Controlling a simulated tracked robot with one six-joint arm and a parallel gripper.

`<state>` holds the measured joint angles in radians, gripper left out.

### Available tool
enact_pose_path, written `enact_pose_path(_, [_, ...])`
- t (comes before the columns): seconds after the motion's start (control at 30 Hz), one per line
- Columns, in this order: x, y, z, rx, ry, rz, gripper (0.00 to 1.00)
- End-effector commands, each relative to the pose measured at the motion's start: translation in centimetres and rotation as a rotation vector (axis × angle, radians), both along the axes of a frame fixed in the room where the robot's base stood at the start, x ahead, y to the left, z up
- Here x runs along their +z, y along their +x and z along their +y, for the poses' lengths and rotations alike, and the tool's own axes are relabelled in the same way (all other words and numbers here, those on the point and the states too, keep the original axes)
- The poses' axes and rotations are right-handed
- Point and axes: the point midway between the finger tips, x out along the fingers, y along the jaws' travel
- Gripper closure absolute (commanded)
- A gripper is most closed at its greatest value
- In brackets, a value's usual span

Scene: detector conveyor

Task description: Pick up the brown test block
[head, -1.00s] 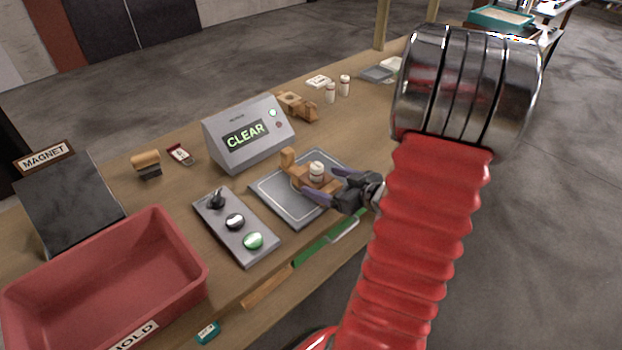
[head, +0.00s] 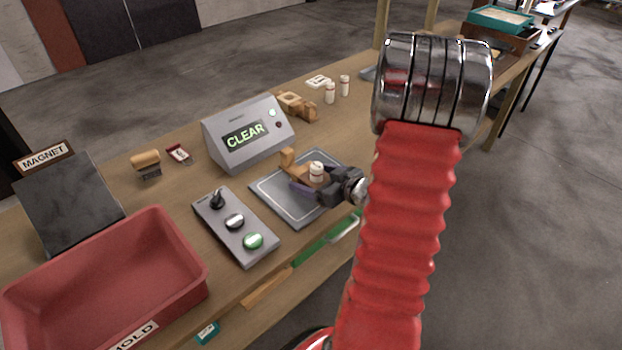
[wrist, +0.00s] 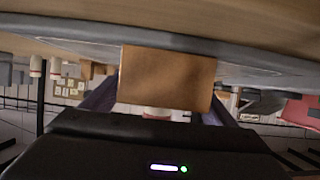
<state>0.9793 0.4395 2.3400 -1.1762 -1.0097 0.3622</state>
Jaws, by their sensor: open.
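In the wrist view the brown block (wrist: 168,78) fills the middle between the two purple fingers, which are apart. The gripper hides part of the block, and contact is unclear.
The grey CLEAR display box (head: 248,135) stands behind the tray. A button panel (head: 235,225) lies to its left. A red bin (head: 105,265) is at the front left. Another brown piece (head: 297,105) and two small white bottles (head: 336,91) stand farther back.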

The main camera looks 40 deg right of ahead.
Motion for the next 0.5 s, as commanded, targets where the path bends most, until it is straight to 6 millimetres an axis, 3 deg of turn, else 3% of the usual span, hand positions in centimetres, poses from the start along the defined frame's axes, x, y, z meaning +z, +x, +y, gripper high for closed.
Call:
enact_pose_path(0.1, [-0.3,0.76,0.06,0.001,-0.001,0.0,0.2])
enact_pose_path(0.5, [-0.31,0.79,0.03,0.0,-0.001,0.0,0.2])
